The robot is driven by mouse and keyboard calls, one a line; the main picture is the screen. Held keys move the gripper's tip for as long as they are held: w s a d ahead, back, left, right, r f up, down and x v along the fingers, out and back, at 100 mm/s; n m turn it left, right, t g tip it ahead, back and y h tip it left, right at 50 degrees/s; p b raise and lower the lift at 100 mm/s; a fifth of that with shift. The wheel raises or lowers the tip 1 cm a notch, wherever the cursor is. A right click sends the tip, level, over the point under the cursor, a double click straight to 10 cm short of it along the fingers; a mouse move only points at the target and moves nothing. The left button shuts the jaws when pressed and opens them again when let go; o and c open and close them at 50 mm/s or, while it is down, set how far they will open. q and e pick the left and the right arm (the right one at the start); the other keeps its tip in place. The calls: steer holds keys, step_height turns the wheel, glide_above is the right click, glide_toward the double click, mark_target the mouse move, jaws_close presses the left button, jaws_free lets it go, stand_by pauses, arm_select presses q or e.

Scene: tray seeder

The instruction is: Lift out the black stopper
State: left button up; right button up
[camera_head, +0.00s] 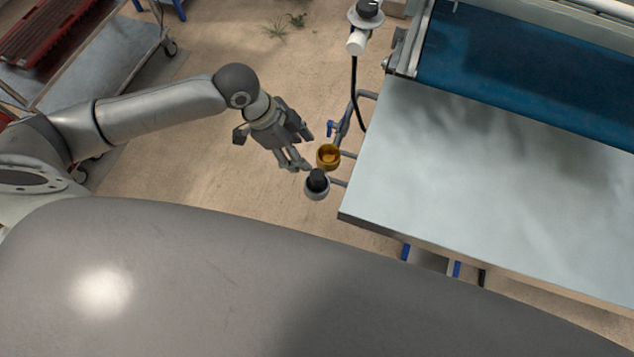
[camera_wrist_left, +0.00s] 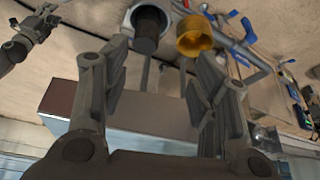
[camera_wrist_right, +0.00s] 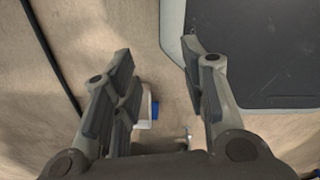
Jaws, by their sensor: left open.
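The black stopper (camera_head: 317,177) sits upright in a grey ring-shaped holder (camera_head: 317,193) beside the table's left corner. In the left wrist view the stopper (camera_wrist_left: 148,32) shows at the top, in the mouth of the grey holder (camera_wrist_left: 138,6). My left gripper (camera_head: 306,152) is open and empty, just up and left of the stopper in the head view. In the left wrist view the stopper appears beyond the gap between the left fingertips (camera_wrist_left: 161,50), apart from them. My right gripper (camera_wrist_right: 158,50) is open and empty in its wrist view, outside the head view.
An amber cup (camera_head: 328,157) stands right beside the stopper's holder, close to my left fingertips. A blue-handled valve (camera_head: 331,128) and pipe are just behind it. The pale table (camera_head: 480,180) fills the right side. The floor left of the holder is clear.

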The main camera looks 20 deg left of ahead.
mark_target(315, 173)
arm_select(q)
steer(key=f, duration=0.1)
steer(key=d+f, duration=0.1)
steer(key=s+d+f, duration=0.1)
steer(key=f, duration=0.1)
steer(key=shift+d+f, duration=0.25)
steer(key=shift+f, duration=0.25)
steer(key=shift+x, duration=2.3)
steer(key=shift+s+d, duration=0.1)
steer(key=shift+d, duration=0.05)
steer(key=c, duration=1.1)
arm_select(e)
steer(key=shift+w+a+f, duration=0.1)
steer(key=shift+a+f, duration=0.05)
steer(key=shift+a, duration=0.2)
